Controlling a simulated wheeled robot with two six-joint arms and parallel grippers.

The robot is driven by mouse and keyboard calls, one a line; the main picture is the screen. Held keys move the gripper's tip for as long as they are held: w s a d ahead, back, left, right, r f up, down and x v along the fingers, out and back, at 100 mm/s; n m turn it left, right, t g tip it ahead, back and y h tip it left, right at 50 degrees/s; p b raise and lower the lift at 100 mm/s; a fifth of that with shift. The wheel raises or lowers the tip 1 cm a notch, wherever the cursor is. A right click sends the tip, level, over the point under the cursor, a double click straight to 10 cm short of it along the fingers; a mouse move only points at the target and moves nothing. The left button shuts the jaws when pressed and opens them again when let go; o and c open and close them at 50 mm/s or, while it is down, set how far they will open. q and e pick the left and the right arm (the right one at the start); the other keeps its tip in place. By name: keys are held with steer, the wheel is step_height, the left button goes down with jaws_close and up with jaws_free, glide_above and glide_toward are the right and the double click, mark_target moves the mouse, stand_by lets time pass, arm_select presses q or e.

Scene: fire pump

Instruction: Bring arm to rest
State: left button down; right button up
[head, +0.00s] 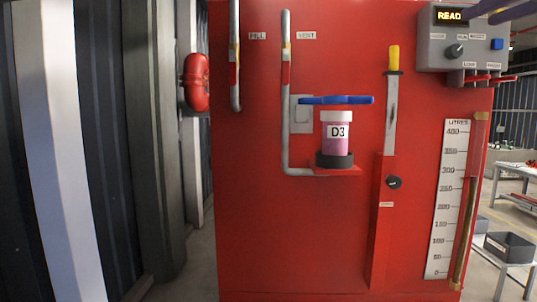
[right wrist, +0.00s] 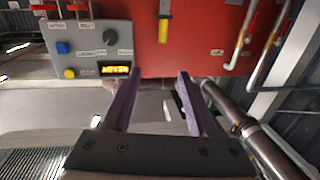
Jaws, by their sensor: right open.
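My right gripper (head: 482,14) shows only by its purple fingers at the top right of the head view, in front of the grey control box (head: 432,52). In the right wrist view the gripper (right wrist: 158,80) is open, its two purple fingers apart with nothing between them. In that view the control box (right wrist: 90,48) appears upside down beyond the fingers, to the left. Whether the fingers touch the box cannot be told. My left gripper is not in view.
The red pump panel (head: 260,220) carries a blue valve handle (head: 336,100), a jar labelled D3 (head: 336,132), a yellow-handled lever (head: 393,60) and a litre gauge (head: 449,200). Grey tables (head: 515,220) stand at the right. Floor shows left of the panel.

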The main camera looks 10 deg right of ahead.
steer(key=w+a+f+m+g+y, duration=0.1)
steer(key=w+a+f+g+y, duration=0.15)
steer(key=w+f, duration=0.6)
steer(key=w+a+f+g+y, duration=0.2)
steer(key=w+a+f+g, duration=0.15)
steer(key=a+f, duration=0.55)
steer(key=w+a+f+g+y, duration=0.2)
steer(key=w+a+f, duration=0.2)
steer(key=a+f, duration=0.5)
steer(key=s+a+f+n+g, duration=0.1)
steer(key=s+a+f+g, duration=0.1)
steer(key=s+a+f, duration=0.35)
steer(key=s+a+f+n+g, duration=0.25)
steer(key=a+f, duration=0.35)
steer(key=f, duration=0.3)
steer(key=s+a+f+n+g, duration=0.1)
steer(key=s+a+f+g, duration=0.2)
steer(key=s+a+f, duration=0.4)
steer(key=s+d+f+n+g+h, duration=0.1)
steer(key=s+f+n+g+h, duration=0.3)
steer(key=s+f, duration=1)
step_height(320, 180, down, 12)
steer(key=t+b, duration=0.1)
steer(key=b, duration=1.2)
steer(key=shift+w+f+n, duration=0.25)
steer(key=shift+w+n, duration=0.1)
steer(key=shift+w, duration=0.05)
